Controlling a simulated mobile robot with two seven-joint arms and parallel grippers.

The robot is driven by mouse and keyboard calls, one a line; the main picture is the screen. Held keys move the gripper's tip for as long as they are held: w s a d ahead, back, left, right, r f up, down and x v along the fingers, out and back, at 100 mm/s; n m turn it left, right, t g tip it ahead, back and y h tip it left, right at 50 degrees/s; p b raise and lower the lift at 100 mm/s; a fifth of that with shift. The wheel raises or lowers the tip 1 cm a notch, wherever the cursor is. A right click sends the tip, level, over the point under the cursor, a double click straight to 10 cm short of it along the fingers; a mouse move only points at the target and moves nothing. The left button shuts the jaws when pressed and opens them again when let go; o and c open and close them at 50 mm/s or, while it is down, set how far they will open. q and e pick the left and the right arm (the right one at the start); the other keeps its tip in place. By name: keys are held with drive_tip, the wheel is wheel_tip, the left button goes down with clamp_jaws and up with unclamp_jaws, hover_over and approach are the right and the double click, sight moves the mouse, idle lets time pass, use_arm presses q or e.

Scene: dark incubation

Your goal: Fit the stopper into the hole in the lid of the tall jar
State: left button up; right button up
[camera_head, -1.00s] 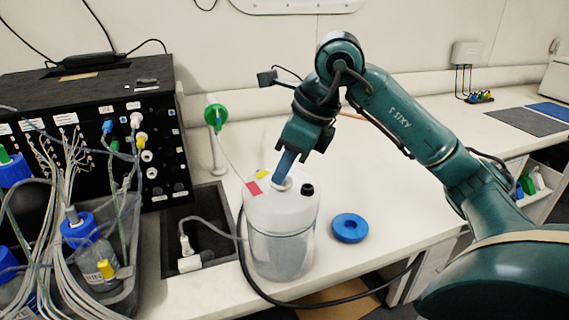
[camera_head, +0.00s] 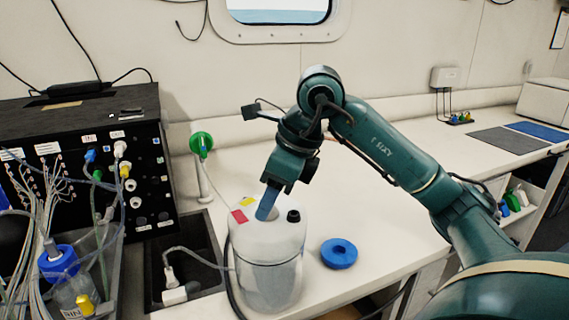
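The tall jar (camera_head: 268,262) stands upright near the bench's front edge, with a white top and a clear lower body. Its lid (camera_head: 252,229) bears a red and a yellow label and a small black fitting (camera_head: 293,216). My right gripper (camera_head: 265,215) points down at the lid from above, its blue fingers seen side-on at the pale rim of the hole (camera_head: 273,213). The fingers hide most of the hole. I cannot make out a stopper, nor whether the fingers hold one or touch the lid. My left gripper is not in view.
A blue ring (camera_head: 339,253) lies on the bench (camera_head: 385,240) right of the jar. A black instrument box (camera_head: 85,105) and a grey tray (camera_head: 112,285) with tubing and bottles stand left. A hose and cable run beside the jar.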

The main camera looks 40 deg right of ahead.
use_arm(q)
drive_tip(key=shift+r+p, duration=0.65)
drive_tip(key=shift+p, duration=0.15)
use_arm(e)
drive_tip(key=v, duration=1.3)
drive_tip(key=shift+d, duration=0.1)
